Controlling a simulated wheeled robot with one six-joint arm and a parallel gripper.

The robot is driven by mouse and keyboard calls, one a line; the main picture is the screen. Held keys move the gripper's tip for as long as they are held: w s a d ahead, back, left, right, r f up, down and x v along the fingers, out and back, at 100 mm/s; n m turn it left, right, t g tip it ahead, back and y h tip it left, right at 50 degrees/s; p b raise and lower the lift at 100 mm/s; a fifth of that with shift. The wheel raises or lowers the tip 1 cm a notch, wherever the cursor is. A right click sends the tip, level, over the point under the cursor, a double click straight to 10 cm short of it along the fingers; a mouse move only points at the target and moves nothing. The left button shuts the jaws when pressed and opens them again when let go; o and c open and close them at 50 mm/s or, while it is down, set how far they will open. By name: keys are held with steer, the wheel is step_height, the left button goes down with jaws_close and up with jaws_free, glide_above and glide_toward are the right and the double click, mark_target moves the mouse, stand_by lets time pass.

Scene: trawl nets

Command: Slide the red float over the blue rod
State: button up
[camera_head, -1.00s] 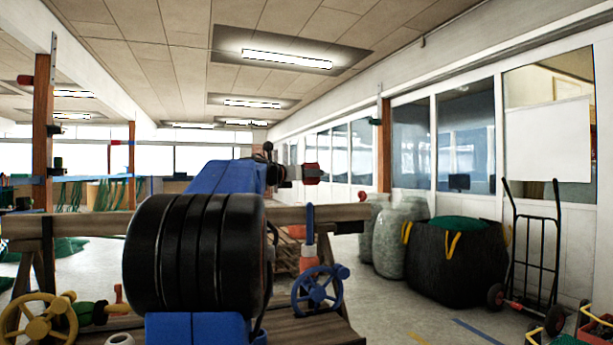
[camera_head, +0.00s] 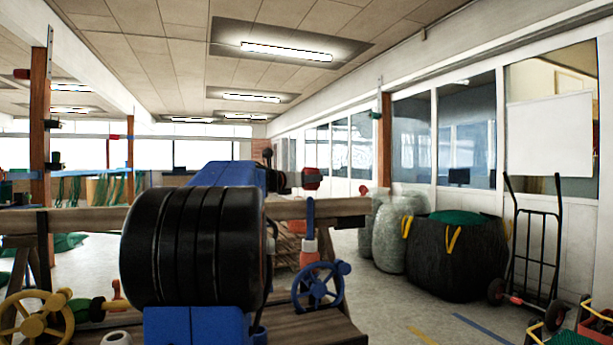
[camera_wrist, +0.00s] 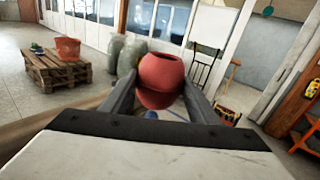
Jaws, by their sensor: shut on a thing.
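The red float (camera_head: 312,178) is held in my gripper (camera_head: 299,179). The wrist view shows the rounded red float (camera_wrist: 161,74) between my two fingers (camera_wrist: 158,92), with a hollow in its upper face. In the head view, the blue rod (camera_head: 310,213) stands upright, with a white and an orange-red piece around its lower part. The float appears just above the rod's tip, with a small gap in the picture. Depth between them is hard to judge. In the wrist view, a bit of blue shows below the float; I cannot tell whether it is the rod.
A blue handwheel (camera_head: 318,286) stands right beside the rod, and a yellow handwheel (camera_head: 36,318) is at the lower left. A wooden beam (camera_head: 345,207) runs behind the rod. A black bag (camera_head: 455,265) and a hand truck (camera_head: 536,245) stand farther right.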

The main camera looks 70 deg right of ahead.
mark_target(308, 199)
steer(key=shift+f, duration=3.5)
steer(key=o, duration=1.2)
steer(key=shift+c, duration=0.2)
